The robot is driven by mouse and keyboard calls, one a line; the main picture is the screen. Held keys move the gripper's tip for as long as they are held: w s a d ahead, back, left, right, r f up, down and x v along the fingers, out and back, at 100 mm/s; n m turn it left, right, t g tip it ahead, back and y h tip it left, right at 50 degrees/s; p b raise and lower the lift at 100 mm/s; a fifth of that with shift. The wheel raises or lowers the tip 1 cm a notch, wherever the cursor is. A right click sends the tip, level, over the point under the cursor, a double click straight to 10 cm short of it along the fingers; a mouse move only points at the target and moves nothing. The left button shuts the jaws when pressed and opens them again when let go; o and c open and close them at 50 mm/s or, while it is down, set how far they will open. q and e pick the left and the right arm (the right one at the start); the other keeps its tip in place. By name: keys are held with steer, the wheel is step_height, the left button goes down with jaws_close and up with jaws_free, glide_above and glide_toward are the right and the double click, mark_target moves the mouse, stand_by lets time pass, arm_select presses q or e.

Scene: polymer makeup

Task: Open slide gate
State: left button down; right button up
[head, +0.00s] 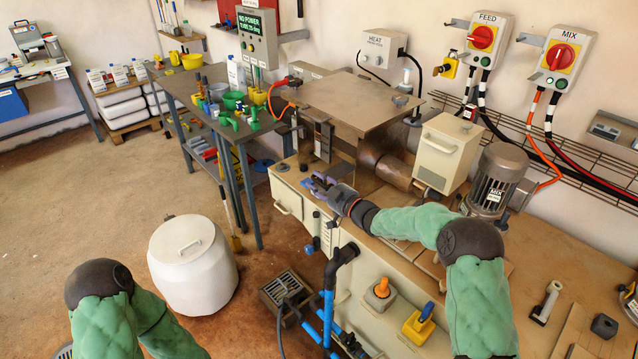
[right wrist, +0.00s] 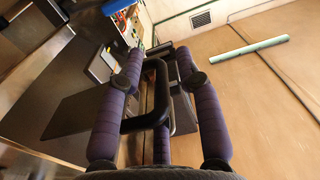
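A black loop-shaped handle (right wrist: 151,122) shows between the fingers of my right gripper (right wrist: 160,62) in the right wrist view. A flat dark plate (right wrist: 78,118) lies beside the handle on the left; I take these for the slide gate. In the head view, my right gripper (head: 314,184) is low at the front left of the bench machine, below an upright dark metal piece (head: 322,142). Its purple fingers are spread on both sides of the handle, and I cannot tell whether they touch it. My left arm shows at the lower left, but its gripper is out of view.
A beige machine bench (head: 385,262) runs under my right arm, with a brown hopper top (head: 350,100) above. A motor (head: 495,180) and a beige box (head: 447,152) stand behind. A white lidded drum (head: 193,265) stands on the floor.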

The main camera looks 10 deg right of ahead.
steer(key=shift+d, duration=0.15)
steer(key=v, duration=1.2)
stand_by(0.3)
